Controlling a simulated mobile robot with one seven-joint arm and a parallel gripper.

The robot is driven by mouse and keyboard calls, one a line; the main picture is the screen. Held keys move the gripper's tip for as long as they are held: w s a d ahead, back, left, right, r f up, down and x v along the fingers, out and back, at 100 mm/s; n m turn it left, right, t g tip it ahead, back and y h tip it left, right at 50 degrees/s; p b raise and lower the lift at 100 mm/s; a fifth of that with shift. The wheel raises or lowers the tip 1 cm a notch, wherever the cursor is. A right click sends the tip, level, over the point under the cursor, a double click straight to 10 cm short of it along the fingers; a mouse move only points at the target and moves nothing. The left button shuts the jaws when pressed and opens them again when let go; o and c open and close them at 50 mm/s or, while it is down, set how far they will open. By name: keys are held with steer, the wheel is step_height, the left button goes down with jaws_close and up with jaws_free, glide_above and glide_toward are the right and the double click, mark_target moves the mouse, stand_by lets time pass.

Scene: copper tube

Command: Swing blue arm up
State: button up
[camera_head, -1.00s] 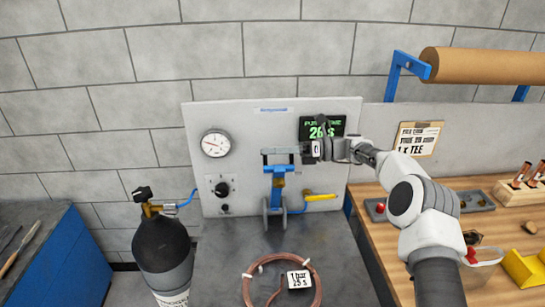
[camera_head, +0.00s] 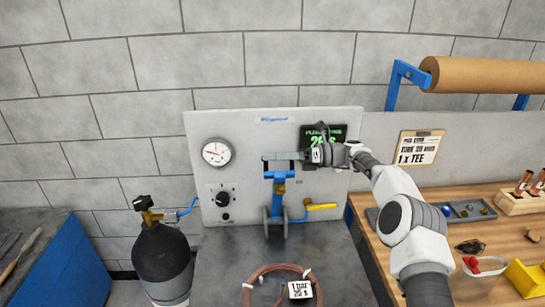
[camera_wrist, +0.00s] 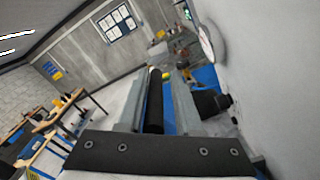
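The blue arm (camera_head: 281,176) stands in front of the white panel as a blue post with a short crosspiece. My gripper (camera_head: 275,157) reaches in from the right, just above its top. In the wrist view my gripper's two grey fingers (camera_wrist: 158,102) are apart. A dark rod-like part (camera_wrist: 155,98) shows between them, close to the left finger, with a blue strip beside it. A gap shows toward the right finger. I cannot tell whether either finger touches it. A yellow lever (camera_head: 321,206) sits right of the post.
The panel (camera_head: 240,135) carries a round gauge (camera_head: 216,152), a knob (camera_head: 223,198) and a display partly hidden by my wrist. A copper coil (camera_head: 262,271) lies on the grey bench in front. A gas cylinder (camera_head: 162,258) stands left. The wooden bench on the right holds several items.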

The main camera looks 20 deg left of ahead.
steer(key=shift+o, duration=0.8)
steer(key=shift+r, duration=0.1)
steer(key=b+v, duration=0.1)
steer(key=v, duration=0.4)
steer(key=shift+w+d, duration=0.1)
steer(key=shift+d, duration=0.05)
steer(key=shift+v, duration=1.05)
